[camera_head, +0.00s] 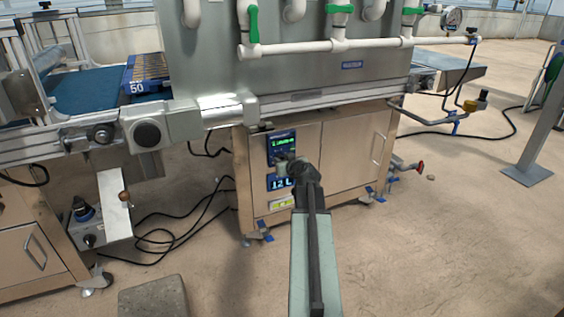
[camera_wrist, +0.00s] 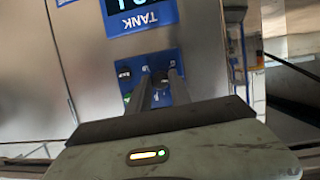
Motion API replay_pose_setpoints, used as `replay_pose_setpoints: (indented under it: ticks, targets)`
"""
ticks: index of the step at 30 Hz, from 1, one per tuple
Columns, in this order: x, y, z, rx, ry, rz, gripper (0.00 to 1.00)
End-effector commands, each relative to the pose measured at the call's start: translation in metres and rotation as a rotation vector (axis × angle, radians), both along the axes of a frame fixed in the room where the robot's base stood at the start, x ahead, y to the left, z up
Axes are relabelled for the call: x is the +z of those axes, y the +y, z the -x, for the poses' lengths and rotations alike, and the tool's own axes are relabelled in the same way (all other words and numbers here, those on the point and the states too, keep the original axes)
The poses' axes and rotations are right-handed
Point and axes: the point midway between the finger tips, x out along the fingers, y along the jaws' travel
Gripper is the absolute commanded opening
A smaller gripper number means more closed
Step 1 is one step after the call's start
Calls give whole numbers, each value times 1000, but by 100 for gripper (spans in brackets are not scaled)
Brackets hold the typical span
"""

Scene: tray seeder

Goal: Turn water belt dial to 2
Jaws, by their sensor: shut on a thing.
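A dark round dial (camera_wrist: 160,77) sits on a blue plate (camera_wrist: 126,82) on a metal cabinet in the wrist view. My gripper (camera_wrist: 159,80) has one finger on each side of the dial and is shut on it. The dial's pointer and numbers are hidden or too small to read. A blue display marked TANK (camera_wrist: 143,16) appears upside down beyond the plate. In the head view my gripper (camera_head: 283,160) is at the cabinet's control panel, between a green-lit screen (camera_head: 283,143) and a blue digital display (camera_head: 276,183). My arm hides part of the panel.
The metal cabinet (camera_head: 340,155) stands under the seeder line. A conveyor with a blue tray (camera_head: 147,72) is at left. A small control box (camera_head: 88,234), black cables and a stone-like block (camera_head: 152,298) are at lower left. Floor at right is mostly clear.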

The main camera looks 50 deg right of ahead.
Motion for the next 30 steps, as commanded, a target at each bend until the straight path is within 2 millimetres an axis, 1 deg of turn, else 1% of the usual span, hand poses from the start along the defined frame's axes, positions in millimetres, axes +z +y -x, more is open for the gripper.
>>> replay_pose_setpoints:
  ticks: [11, 12, 14, 15, 25, 28, 30]
  targets:
    - [0, 0, 0, -1, 2, 4, 0]
    - [0, 0, 0, -1, 2, 4, 28]
    - [0, 0, 0, -1, 2, 4, 44]
    - [0, 0, 0, -1, 2, 4, 46]
    - [1, 1, 2, -1, 1, 3, 46]
    - [5, 5, 10, -2, 1, 4, 46]
    - [10, 10, 20, -2, 1, 5, 46]
